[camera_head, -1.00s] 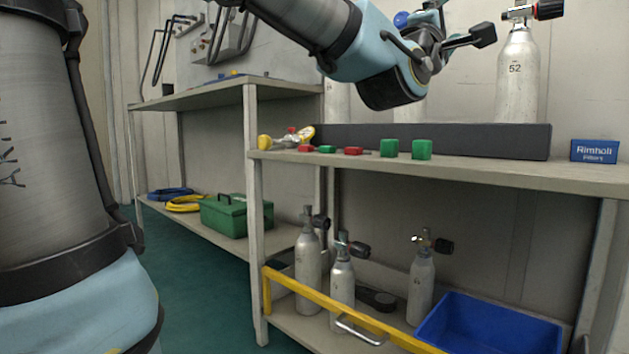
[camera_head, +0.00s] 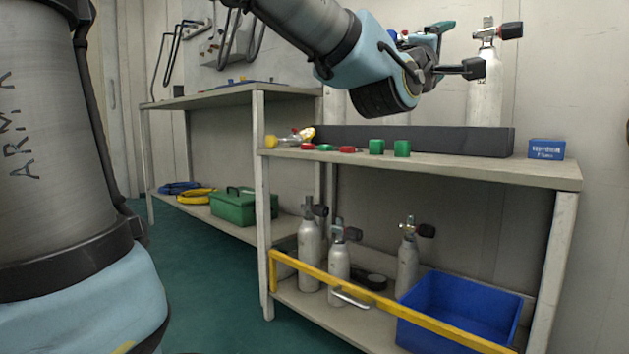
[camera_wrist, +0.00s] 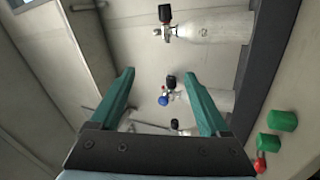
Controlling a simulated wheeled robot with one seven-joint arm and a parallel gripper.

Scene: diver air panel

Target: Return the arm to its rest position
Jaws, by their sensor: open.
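My gripper (camera_head: 458,46) is raised in front of the wall, above the shelf bench (camera_head: 540,171), at the end of my blue and grey arm. In the wrist view its two teal fingers (camera_wrist: 165,101) stand wide apart, and nothing is held between them. Beyond the fingers, apart from them, are a cylinder with a blue knob (camera_wrist: 207,100) and another cylinder with a red and black valve (camera_wrist: 215,27). In the head view one upright cylinder (camera_head: 484,95) stands behind the dark rack bar, partly hidden by the gripper.
Below are several cylinders, a blue bin (camera_head: 460,308) and a yellow rail (camera_head: 385,302). Green floor (camera_head: 205,265) is clear.

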